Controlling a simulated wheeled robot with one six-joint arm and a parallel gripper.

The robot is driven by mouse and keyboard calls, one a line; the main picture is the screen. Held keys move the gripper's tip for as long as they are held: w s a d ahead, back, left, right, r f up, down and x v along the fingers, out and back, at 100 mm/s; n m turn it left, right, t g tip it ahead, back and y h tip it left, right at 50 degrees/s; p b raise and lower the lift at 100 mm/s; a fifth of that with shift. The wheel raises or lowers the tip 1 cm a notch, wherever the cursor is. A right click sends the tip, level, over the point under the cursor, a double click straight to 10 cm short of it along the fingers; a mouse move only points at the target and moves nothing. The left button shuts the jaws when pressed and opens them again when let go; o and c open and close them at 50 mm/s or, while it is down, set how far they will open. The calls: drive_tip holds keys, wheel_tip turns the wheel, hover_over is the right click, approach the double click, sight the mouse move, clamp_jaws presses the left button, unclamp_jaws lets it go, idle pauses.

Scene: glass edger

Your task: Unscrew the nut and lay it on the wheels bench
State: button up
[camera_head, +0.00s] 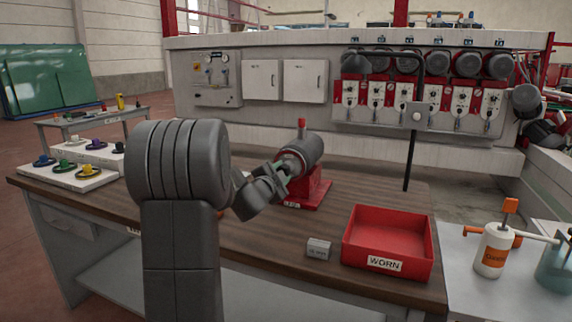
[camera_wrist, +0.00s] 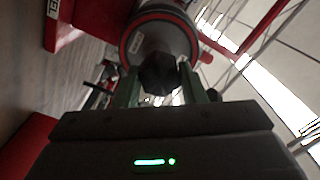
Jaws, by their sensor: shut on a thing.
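The dark, faceted nut (camera_wrist: 159,74) is in front of the end of a grey spindle cylinder in the wrist view. My gripper (camera_wrist: 160,82) is shut on it, a green finger on each side. I cannot tell how far it is threaded. In the head view my gripper (camera_head: 272,178) is at the left end of the grey spindle (camera_head: 303,151), which sits on a red stand (camera_head: 312,191); the nut is hidden there. The wooden-topped wheels bench (camera_head: 250,245) lies below, with coloured wheels (camera_head: 65,165) on white boards at its left.
A red tray marked WORN (camera_head: 386,264) stands at the bench's right front, beside a small grey block (camera_head: 318,249). An orange-topped white bottle (camera_head: 493,250) is on the side table at the right. Bare wood lies between the stand and the tray.

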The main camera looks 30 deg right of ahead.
drive_tip(key=n+p, duration=1.9)
drive_tip(key=n, duration=0.6)
drive_tip(key=shift+f, duration=0.1)
drive_tip(key=o, duration=0.9)
drive_tip(key=shift+o, duration=0.2)
